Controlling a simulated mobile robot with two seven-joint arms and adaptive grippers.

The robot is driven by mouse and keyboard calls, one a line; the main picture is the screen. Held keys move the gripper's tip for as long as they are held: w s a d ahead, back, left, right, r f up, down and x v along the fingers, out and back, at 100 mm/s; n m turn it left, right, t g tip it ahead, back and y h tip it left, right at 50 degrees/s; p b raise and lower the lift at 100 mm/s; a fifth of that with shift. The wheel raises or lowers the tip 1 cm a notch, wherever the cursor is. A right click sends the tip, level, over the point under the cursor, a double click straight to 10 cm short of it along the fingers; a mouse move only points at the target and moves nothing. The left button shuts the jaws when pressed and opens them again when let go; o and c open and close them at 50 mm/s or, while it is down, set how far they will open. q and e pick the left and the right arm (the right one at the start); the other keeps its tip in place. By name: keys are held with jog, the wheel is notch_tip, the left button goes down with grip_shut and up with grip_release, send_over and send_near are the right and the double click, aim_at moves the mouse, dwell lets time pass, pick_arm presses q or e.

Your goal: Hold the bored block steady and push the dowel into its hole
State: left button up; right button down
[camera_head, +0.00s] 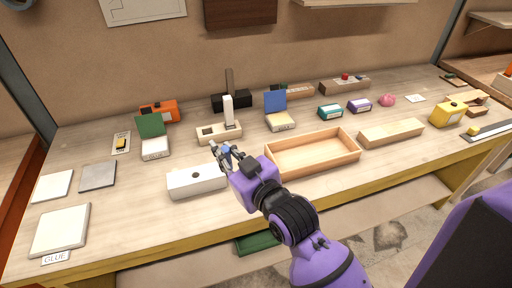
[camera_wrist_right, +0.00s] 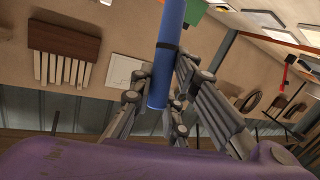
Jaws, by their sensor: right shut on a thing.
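The bored block (camera_head: 197,183) is a pale, long block near the front of the bench, left of the middle, with a dark round hole in its top. My right gripper (camera_head: 226,154) is just above and right of the block. It is shut on the blue dowel (camera_head: 227,149), which is mostly hidden by the fingers in the head view. In the right wrist view the dowel (camera_wrist_right: 168,55) is a long blue rod with a dark band, held between the grey fingers. The dowel is apart from the hole. My left gripper is not in view.
A shallow wooden tray (camera_head: 312,169) lies right of my right gripper. A small box with an open green lid (camera_head: 155,148) stands at the left. The front left has flat white pads (camera_head: 61,230).

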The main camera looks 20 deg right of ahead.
jog(key=shift+w+a+f+n+g+y, duration=1.2)
jog(key=shift+w+a+n+g+y, duration=1.45)
jog(key=shift+w+a, duration=2.4)
jog(key=shift+m+g+h, duration=0.25)
jog(key=shift+m+g, duration=0.2)
jog(key=shift+m, duration=0.4)
jog(key=shift+w+d+f, duration=0.25)
jog(key=shift+f, duration=0.6)
jog(key=shift+w+d+f, duration=0.2)
jog(key=shift+f, duration=0.65)
jog(key=shift+w+d+f, duration=0.25)
jog(key=shift+f, duration=0.6)
jog(key=d+r, duration=0.5)
jog(key=r, duration=0.2)
